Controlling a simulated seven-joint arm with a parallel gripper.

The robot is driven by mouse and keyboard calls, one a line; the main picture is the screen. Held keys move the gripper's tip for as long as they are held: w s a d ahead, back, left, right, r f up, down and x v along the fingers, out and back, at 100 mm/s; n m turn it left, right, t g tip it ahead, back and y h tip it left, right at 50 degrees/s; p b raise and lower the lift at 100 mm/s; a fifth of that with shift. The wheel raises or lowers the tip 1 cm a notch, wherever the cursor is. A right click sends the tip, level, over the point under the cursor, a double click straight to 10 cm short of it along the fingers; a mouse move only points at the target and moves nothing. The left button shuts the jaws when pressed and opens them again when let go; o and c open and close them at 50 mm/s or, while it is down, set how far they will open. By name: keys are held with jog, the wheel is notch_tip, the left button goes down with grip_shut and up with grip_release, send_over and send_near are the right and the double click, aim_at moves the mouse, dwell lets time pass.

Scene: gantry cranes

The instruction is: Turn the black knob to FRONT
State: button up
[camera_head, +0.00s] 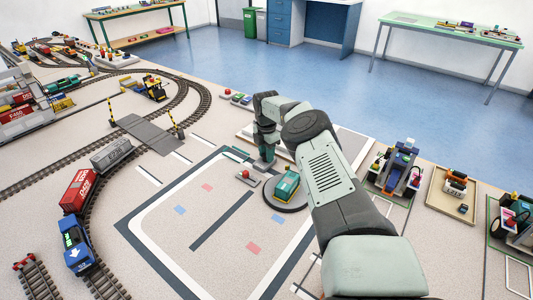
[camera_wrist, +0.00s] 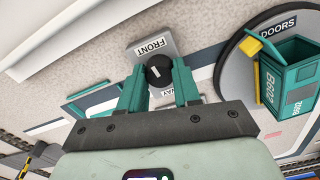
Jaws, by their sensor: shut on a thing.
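The black knob (camera_wrist: 160,66) shows in the wrist view, on a grey plate lettered FRONT (camera_wrist: 151,46) on its far side and a partly covered word ending in WAY on the near side. A short white mark shows on the knob; which label it points to I cannot tell for sure. My gripper (camera_wrist: 158,80) has its two teal fingers on either side of the knob, shut on it. In the head view my gripper (camera_head: 265,156) reaches down at the mat, and the knob is hidden behind it.
A round turntable marked DOORS (camera_wrist: 276,28) holds a teal container (camera_wrist: 291,75) with a yellow part, close to the right of my gripper. In the head view a red button (camera_head: 246,174) sits just left of it. Train tracks (camera_head: 190,100) lie to the left.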

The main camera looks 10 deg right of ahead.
jog(key=shift+m, duration=0.6)
jog(key=o, duration=1.1)
jog(key=shift+c, duration=0.2)
notch_tip(320, 180, up, 11)
jog(key=shift+f, duration=0.1)
